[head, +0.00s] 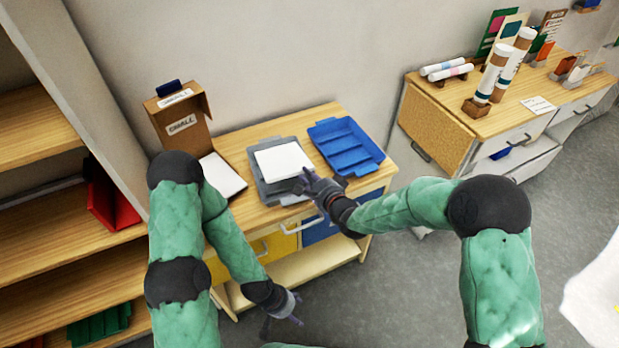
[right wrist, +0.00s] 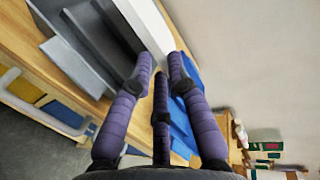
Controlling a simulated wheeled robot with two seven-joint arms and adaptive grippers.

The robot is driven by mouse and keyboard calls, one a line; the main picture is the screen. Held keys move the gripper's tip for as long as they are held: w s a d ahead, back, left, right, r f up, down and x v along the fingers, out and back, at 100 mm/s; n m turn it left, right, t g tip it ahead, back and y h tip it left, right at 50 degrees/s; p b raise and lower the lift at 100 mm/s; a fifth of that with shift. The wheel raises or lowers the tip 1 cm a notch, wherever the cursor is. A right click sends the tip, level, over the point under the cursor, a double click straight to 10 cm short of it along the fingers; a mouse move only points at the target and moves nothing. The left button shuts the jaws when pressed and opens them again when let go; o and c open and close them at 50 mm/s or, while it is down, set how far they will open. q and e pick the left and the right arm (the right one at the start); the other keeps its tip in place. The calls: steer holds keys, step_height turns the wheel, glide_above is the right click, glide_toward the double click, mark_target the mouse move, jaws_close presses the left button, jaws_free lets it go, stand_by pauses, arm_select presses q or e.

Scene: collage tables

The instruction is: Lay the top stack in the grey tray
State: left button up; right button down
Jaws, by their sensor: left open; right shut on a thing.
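The white paper stack (head: 283,161) is over the grey tray (head: 262,188) on the wooden table. My right gripper (head: 306,184) is shut on the stack's near right corner. In the right wrist view the stack (right wrist: 146,22) runs into the fingers (right wrist: 160,75), with the grey tray (right wrist: 72,62) beside and beneath it. I cannot tell whether the stack rests on the tray floor. My left gripper (head: 284,318) is open and empty, low in front of the table.
A blue divided tray (head: 352,160) stands right of the grey tray. Another white stack (head: 226,176) lies to the left, by a cardboard box (head: 181,124) labelled "SMALL". Shelves (head: 60,230) stand at left; a cabinet with paper rolls (head: 492,75) at right.

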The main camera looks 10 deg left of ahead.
steer(key=shift+w+a+f+b, duration=0.35)
steer(key=shift+w+f+b, duration=0.3)
steer(key=shift+f, duration=0.2)
steer(key=shift+w+a+f+b, duration=0.2)
steer(key=shift+w+f+b, duration=0.15)
steer(key=shift+f+b, duration=0.35)
steer(key=shift+w+a+f+b, duration=0.15)
steer(key=shift+w+f+b, duration=0.2)
steer(key=shift+f+b, duration=0.3)
steer(key=shift+w+a+f+b, duration=0.2)
steer(key=shift+w+f+b, duration=0.15)
steer(key=shift+f+b, duration=0.3)
steer(key=shift+f, duration=0.1)
steer(key=c, duration=0.7)
jaws_free()
steer(key=shift+f, duration=0.1)
steer(key=shift+s+a+p+v, duration=0.2)
steer(key=shift+p+v, duration=0.2)
steer(key=shift+v, duration=1.1)
steer(key=shift+s+a+p+v, duration=0.1)
steer(key=shift+a+p+v, duration=0.2)
steer(key=shift+v, duration=1.2)
steer(key=shift+s+a+p+v, duration=0.15)
steer(key=shift+p+v, duration=0.3)
steer(key=shift+v, duration=1.05)
